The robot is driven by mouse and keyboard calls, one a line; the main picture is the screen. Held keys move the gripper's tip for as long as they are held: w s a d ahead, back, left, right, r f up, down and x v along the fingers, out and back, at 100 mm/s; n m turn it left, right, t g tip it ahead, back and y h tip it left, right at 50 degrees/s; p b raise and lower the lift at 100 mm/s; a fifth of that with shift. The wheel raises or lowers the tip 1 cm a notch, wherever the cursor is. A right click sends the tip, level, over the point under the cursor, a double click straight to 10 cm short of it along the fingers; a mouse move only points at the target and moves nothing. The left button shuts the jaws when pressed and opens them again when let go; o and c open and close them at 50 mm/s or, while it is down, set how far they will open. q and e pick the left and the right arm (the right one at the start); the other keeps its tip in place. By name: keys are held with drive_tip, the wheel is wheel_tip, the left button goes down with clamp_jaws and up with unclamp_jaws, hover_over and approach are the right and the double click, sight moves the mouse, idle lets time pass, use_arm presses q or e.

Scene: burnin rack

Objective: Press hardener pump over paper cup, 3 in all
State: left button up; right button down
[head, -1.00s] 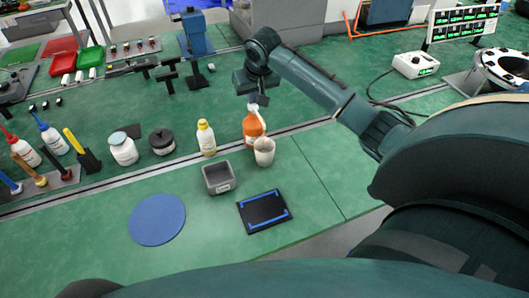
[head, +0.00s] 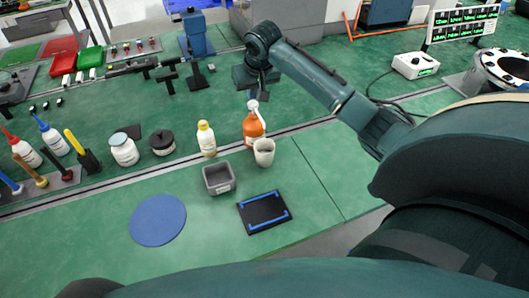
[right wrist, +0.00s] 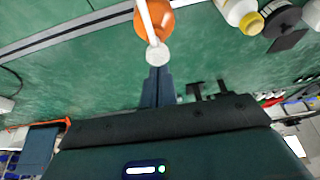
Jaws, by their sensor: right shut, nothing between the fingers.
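The hardener bottle (head: 253,127) is orange with a white pump head (head: 252,105) and stands upright on the green bench. Its spout reaches toward the white paper cup (head: 264,152), which stands just in front of it. In the right wrist view the orange bottle (right wrist: 150,20) and the round white pump top (right wrist: 157,54) lie just beyond my fingertips. My right gripper (head: 260,93) is shut and empty, just above and behind the pump head. In the right wrist view its fingers (right wrist: 157,72) are together; I cannot tell if they touch the pump. My left gripper is not in view.
A yellow-capped bottle (head: 206,138) stands left of the hardener. A grey bin (head: 218,179), a blue round mat (head: 158,220) and a black pad with blue corners (head: 263,212) lie in front. Dark fixtures (head: 168,76) stand behind left. The bench right of the cup is clear.

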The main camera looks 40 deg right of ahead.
idle(0.7)
drive_tip(key=shift+f, duration=1.3)
drive_tip(key=shift+r, duration=1.4)
drive_tip(key=shift+f, duration=0.15)
drive_tip(key=shift+f, duration=1.25)
drive_tip(key=shift+r, duration=1.4)
